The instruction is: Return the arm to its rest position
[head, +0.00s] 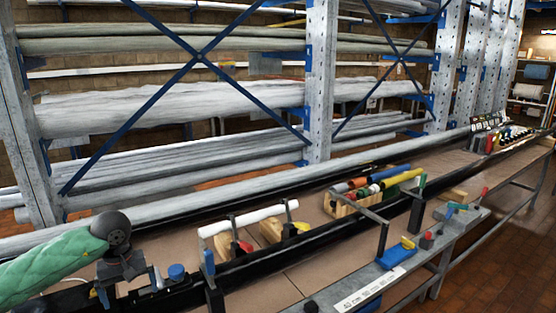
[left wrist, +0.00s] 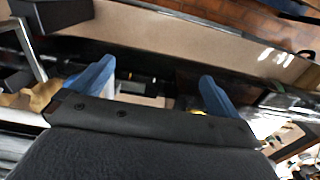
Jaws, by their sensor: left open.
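My left arm, in a green sleeve, comes in from the lower left of the head view. Its dark gripper (head: 128,276) is over the near left end of the long bench. In the left wrist view the two blue fingers of the gripper (left wrist: 152,86) stand wide apart, with nothing held between them. Bench surface and dark rails show beyond the fingers. My right gripper is in neither view.
A white tube (head: 248,219) rests across supports on the bench (head: 300,275). Coloured tubes (head: 385,182) lie in a wooden holder farther along. A rack post (head: 320,80) stands behind.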

